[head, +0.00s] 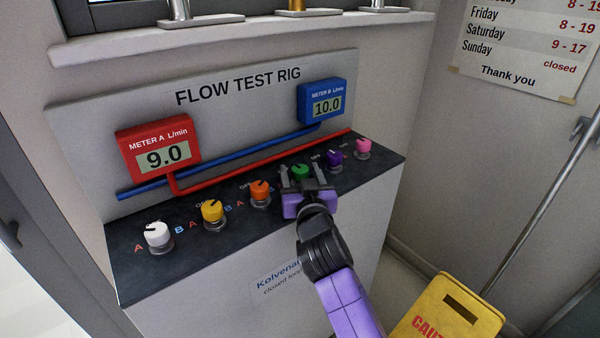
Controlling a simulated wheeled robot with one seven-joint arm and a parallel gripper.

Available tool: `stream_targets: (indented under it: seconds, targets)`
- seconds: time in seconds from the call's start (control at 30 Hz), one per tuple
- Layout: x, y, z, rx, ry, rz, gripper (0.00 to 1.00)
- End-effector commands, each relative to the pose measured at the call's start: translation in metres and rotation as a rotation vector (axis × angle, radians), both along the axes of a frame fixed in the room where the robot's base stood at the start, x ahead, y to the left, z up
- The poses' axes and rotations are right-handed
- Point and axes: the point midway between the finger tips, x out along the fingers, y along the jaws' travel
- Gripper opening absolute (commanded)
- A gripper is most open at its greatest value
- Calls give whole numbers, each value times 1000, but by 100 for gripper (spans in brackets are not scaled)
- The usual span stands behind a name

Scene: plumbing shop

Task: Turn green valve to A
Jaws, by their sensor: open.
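The green valve (299,171) is a round knob with a dark pointer mark, in the row of knobs on the dark panel top (190,245) of the flow test rig. My gripper (300,181) is open, with its fingers at the green valve, one to each side in the picture. I cannot tell whether they touch it. My gripper hides the valve's lower part and its A and B letters. The red meter A (158,146) reads 9.0. The blue meter B (327,102) reads 10.0.
White (157,234), yellow (212,210) and orange (259,190) knobs stand left of the green valve. Purple (334,158) and pink (363,145) knobs stand close on its right. Red and blue pipes run behind the row. A yellow caution sign (452,310) stands at lower right.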

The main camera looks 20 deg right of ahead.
Motion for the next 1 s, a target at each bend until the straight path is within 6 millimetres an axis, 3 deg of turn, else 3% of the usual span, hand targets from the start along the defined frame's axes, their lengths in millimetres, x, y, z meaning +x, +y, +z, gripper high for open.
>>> stream_targets:
  seconds: [0.3, 0.6, 1.0]
  targets:
    - [3, 0, 0, 0, 0, 0, 57]
    - [2, 0, 0, 0, 0, 0, 0]
    - [2, -2, 4, 1, 0, 35, 0]
